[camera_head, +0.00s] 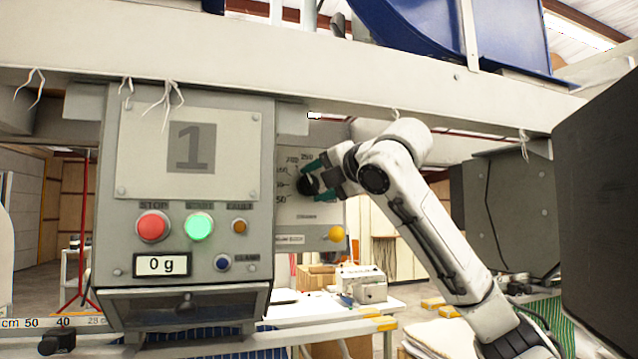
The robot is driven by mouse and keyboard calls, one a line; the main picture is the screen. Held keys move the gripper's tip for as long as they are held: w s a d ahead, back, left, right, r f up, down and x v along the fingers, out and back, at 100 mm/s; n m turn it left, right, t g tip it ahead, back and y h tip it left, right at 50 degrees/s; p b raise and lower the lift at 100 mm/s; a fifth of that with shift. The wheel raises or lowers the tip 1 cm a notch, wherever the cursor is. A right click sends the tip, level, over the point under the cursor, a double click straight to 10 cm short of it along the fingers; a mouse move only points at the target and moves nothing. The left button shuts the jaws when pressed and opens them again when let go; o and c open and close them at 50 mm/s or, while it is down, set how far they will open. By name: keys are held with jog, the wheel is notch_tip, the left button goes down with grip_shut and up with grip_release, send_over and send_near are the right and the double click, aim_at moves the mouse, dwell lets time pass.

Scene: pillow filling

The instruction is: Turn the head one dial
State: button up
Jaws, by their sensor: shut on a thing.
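The head one unit (112,180) is a grey box with a large "1" on its plate. Its dial (305,187) is a black knob on the side panel (300,212), which carries a printed scale with numbers such as 50 and 250. My gripper (312,186) has green fingers and is shut on the dial, one finger above it and one below. The fingers and wrist hide part of the knob and scale, so I cannot tell where the dial points.
The front has a red STOP button (153,226), a lit green button (200,227) and a display (162,264) reading "0 g". A yellow knob (336,233) sits below the dial. A beam (300,90) runs overhead. A dark grey box (515,210) stands right of my arm.

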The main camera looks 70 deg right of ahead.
jog(key=shift+f, duration=0.15)
dwell(0.5)
jog(key=o, duration=1)
jog(key=shift+o, duration=0.2)
jog(key=b+v, duration=0.3)
jog(key=v, duration=0.7)
jog(key=shift+s+a+r, duration=0.25)
jog(key=shift+s, duration=0.05)
